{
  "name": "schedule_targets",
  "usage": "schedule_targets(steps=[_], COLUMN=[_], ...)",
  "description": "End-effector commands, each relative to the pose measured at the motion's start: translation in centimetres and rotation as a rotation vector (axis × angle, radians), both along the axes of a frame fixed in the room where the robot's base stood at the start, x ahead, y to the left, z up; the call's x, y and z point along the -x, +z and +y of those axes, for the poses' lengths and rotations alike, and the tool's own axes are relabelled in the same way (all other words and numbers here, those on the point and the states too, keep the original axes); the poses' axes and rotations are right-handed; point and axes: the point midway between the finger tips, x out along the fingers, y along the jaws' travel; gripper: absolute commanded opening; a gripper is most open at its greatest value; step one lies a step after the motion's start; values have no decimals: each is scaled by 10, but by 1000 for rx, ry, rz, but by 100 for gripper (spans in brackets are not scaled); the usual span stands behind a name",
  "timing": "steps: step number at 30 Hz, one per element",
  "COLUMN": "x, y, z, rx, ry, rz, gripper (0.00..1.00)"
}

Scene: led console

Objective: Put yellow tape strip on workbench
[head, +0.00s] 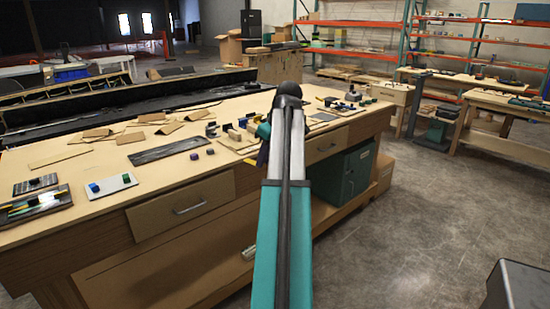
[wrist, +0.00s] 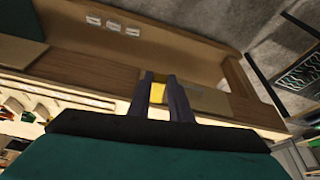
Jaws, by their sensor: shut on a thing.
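My gripper (wrist: 160,97) is shut on the yellow tape strip (wrist: 157,93), which shows as a small yellow patch between the dark fingers in the wrist view. In the head view my arm reaches toward the front edge of the workbench (head: 190,165), and my gripper (head: 262,150) is mostly hidden behind the arm. The workbench has a pale wooden top and drawers below. Its edge crosses the tilted wrist view behind my fingers. I cannot tell the height of the strip relative to the top.
A white plate (head: 112,185) with blue and green blocks and a dark tray (head: 37,205) with coloured strips lie on the bench's left end. Small blocks and parts crowd the area near my gripper. A green cabinet (head: 343,180) stands under the right end. Bare top shows at centre left.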

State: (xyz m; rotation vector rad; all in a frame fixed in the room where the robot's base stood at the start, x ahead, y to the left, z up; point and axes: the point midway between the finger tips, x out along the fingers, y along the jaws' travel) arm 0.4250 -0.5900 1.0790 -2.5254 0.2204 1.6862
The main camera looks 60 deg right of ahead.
Motion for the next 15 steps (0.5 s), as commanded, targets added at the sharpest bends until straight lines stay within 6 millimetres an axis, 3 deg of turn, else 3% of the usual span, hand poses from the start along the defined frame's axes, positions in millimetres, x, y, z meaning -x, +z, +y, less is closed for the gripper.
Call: schedule_targets(steps=[7,15], x=[-50,-117], y=[-7,-19], z=[39,105], rx=[0,1], ry=[86,208], rz=[0,0], gripper=[0,0])
